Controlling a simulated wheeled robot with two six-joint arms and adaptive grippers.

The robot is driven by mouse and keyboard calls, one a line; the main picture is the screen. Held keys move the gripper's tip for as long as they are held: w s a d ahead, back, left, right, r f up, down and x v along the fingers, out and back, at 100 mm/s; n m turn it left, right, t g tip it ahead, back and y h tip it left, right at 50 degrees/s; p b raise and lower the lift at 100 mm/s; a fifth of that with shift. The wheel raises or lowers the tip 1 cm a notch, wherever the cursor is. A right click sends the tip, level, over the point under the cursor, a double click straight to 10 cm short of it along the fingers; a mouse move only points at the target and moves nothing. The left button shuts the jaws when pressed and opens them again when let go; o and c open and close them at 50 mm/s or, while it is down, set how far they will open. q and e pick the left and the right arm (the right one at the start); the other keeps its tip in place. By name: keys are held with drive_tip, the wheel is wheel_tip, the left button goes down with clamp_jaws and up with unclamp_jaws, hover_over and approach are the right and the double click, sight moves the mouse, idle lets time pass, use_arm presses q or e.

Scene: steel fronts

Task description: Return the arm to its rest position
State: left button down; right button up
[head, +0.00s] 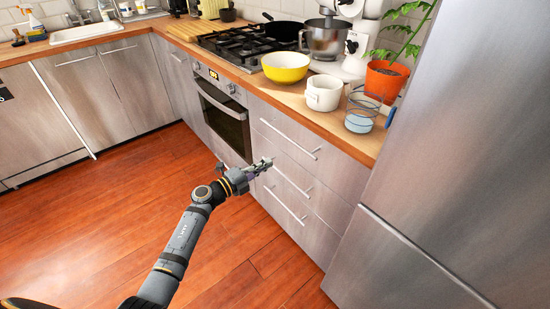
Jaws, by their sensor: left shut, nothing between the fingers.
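My left arm comes in from the bottom left of the head view and reaches toward the steel drawer fronts. My left gripper (264,165) is shut with nothing in it. In the picture it overlaps the drawer stack (318,200), close to the handles; I cannot tell whether it touches them. The drawers look closed. My right gripper is not in view.
A steel fridge (455,130) stands at the right. The wooden counter (340,128) holds a yellow bowl (285,67), a white pot (323,93), a glass jar (361,112), a potted plant (385,80) and a stand mixer (325,40). The oven (223,112) is closed. The wooden floor (110,210) is clear.

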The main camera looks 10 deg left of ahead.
use_arm(q)
drive_tip(key=s+a+f+n+g+y, duration=0.1)
drive_tip(key=s+a+f+n+y, duration=0.4)
drive_tip(key=f, duration=0.5)
drive_tip(key=s+a+f+n+g+y, duration=0.1)
drive_tip(key=s+a+f+n+y, duration=0.15)
drive_tip(key=s+f+n, duration=0.6)
drive_tip(key=s+a+f+n+g+y, duration=0.15)
drive_tip(key=a+f+n+y, duration=0.3)
drive_tip(key=f, duration=0.85)
drive_tip(key=s+a+f+n+g, duration=0.2)
drive_tip(key=s+f+n+g, duration=0.1)
drive_tip(key=s+f, duration=0.75)
drive_tip(key=s+d+f+n+g, duration=0.1)
drive_tip(key=s+f+n+g, duration=0.2)
drive_tip(key=s, duration=0.9)
drive_tip(key=s+d+f+n+g, duration=0.1)
drive_tip(key=s+d+f+g, duration=0.3)
drive_tip(key=s, duration=0.8)
drive_tip(key=s+a+r+p, duration=0.1)
drive_tip(key=r+p, duration=0.5)
drive_tip(key=p, duration=0.1)
drive_tip(key=s+a+r+p, duration=0.1)
drive_tip(key=s+r+p, duration=0.1)
drive_tip(key=r+p, duration=0.5)
drive_tip(key=shift+s+p, duration=0.25)
drive_tip(key=shift+p, duration=0.25)
